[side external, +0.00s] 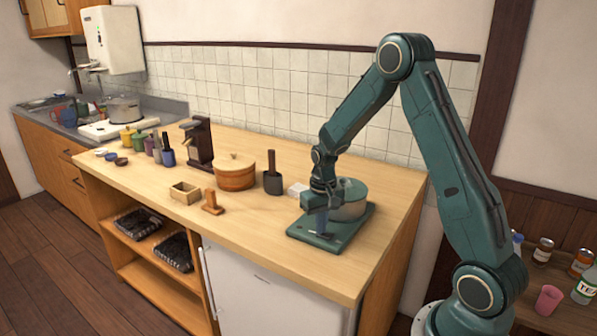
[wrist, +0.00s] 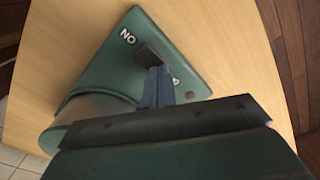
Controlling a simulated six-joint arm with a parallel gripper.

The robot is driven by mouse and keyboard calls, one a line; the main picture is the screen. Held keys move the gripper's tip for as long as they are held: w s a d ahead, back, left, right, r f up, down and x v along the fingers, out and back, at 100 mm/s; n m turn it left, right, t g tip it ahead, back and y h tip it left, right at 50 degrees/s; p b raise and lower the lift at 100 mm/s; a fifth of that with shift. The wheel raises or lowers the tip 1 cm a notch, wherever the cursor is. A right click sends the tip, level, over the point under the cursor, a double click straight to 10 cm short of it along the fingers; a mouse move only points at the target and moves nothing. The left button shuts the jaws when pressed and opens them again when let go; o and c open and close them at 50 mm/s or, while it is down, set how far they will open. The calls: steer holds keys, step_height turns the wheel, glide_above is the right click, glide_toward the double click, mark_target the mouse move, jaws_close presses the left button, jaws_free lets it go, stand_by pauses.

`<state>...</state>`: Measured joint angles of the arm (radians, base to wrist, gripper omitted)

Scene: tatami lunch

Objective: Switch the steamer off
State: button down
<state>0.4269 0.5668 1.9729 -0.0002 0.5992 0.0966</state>
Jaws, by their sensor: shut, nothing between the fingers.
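The steamer (side external: 351,202) is a round pot with a green lid on a flat green base (side external: 343,243), near the right end of the wooden counter. In the wrist view its base (wrist: 205,55) carries an upside-down "ON" label and a dark switch (wrist: 149,55). A second label beside the switch is mostly hidden behind the fingers. My gripper (side external: 323,233) is shut and empty, pointing down over the front of the base. In the wrist view my gripper (wrist: 157,76) has its fingertips right at the switch; I cannot tell whether they touch. A small brown dot (wrist: 190,96) shows on the base.
The counter (side external: 260,240) in front is clear. Bottles stand on the right shelf.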

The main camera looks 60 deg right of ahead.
steer(key=shift+r, duration=3.45)
steer(key=shift+r, duration=0.15)
steer(key=s+a+r+n+t, duration=0.3)
steer(key=s+a+r, duration=0.5)
steer(key=a+r, duration=0.4)
steer(key=s+a+r+n+t, duration=0.1)
steer(key=s+a+r, duration=0.1)
steer(key=s, duration=0.4)
steer(key=s+a+r+n+t, duration=0.1)
steer(key=s+a+r+n, duration=0.1)
steer(key=s, duration=0.4)
steer(key=shift+s+a+t, duration=0.3)
steer(key=shift+s+a, duration=0.05)
steer(key=shift+a, duration=0.4)
